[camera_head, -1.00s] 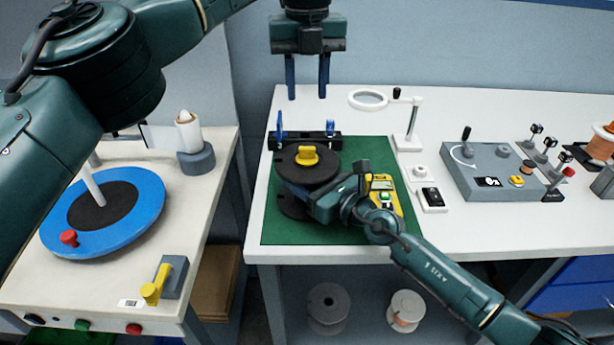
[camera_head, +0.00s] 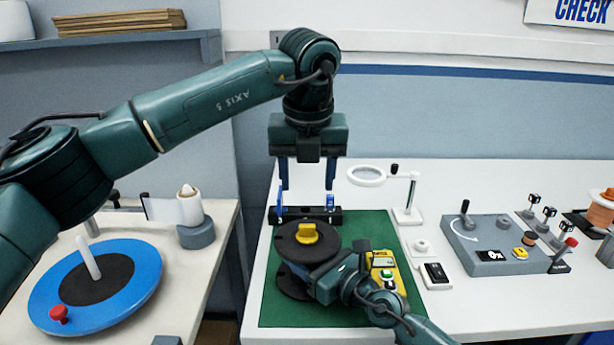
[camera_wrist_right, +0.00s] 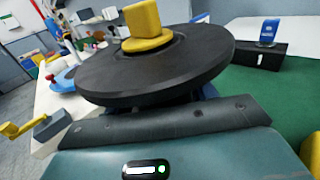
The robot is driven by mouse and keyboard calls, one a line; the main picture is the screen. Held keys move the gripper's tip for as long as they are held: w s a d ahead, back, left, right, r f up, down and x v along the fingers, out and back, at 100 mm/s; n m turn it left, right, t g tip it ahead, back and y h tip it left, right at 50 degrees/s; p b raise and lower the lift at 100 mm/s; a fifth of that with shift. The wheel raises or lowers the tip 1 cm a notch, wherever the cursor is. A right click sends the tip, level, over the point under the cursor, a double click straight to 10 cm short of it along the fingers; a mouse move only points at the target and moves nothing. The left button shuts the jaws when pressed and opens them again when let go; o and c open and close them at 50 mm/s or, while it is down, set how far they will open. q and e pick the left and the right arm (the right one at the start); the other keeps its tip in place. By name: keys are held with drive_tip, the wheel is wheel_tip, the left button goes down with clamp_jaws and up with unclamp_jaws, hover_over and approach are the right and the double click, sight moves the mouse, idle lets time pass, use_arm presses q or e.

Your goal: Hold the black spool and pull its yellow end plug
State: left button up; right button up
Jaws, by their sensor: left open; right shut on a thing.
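The black spool (camera_head: 290,246) stands upright on the green mat (camera_head: 300,312), its top flange facing up. The yellow end plug (camera_head: 306,233) sits in the middle of the top flange; it also shows large in the right wrist view (camera_wrist_right: 145,24). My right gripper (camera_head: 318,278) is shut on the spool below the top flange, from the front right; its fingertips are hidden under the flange. In the right wrist view the flange (camera_wrist_right: 150,75) lies just past my gripper body. My left gripper (camera_head: 307,176) is open and empty, pointing down above and behind the spool, apart from the plug.
A black stand with blue posts (camera_head: 318,216) is behind the spool. A yellow meter (camera_head: 386,272) lies close to its right. A white magnifier lamp (camera_head: 368,176) and grey control box (camera_head: 490,243) are farther right. A blue turntable (camera_head: 145,280) stands on the left table.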

sight(307, 226)
use_arm(q)
drive_tip(key=shift+t, duration=0.3)
drive_tip(key=x, duration=1.1)
drive_tip(key=shift+s+d+f, duration=0.1)
drive_tip(key=shift+s+f, duration=0.05)
drive_tip(key=shift+f, duration=0.25)
drive_tip(key=c, duration=1)
drive_tip(key=shift+r, duration=1.65)
drive_tip(key=shift+r, duration=1.9)
